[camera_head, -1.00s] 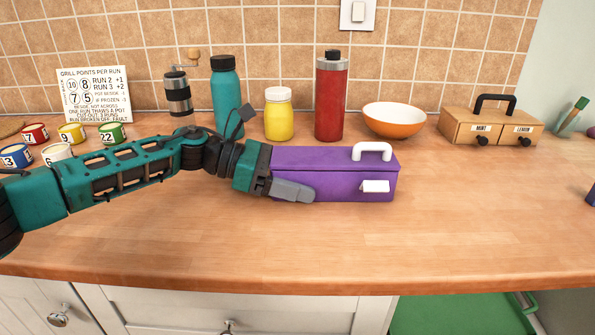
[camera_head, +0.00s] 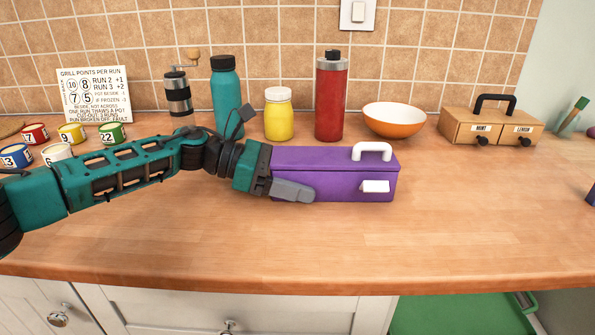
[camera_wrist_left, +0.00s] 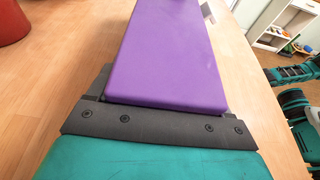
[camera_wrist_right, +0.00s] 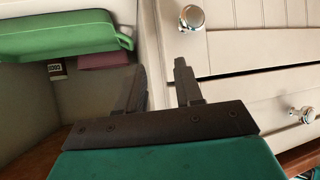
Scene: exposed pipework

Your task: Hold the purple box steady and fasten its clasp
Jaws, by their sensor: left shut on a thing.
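The purple box (camera_head: 335,178) stands on the wooden counter with its lid down and a white handle (camera_head: 372,151) on top. Its white clasp (camera_head: 376,186) is a small tab low on the right part of the front face; I cannot tell if it is latched. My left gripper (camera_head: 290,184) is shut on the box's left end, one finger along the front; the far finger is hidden. The box (camera_wrist_left: 165,55) also runs away from that gripper in the left wrist view. My right gripper (camera_wrist_right: 160,80) is open and empty, in front of the cabinets, outside the head view.
Behind the box stand a teal bottle (camera_head: 226,95), a yellow jar (camera_head: 278,115), a red bottle (camera_head: 330,97) and an orange bowl (camera_head: 394,120). A wooden drawer box (camera_head: 490,125) is at the back right. The counter is clear before and right of the box.

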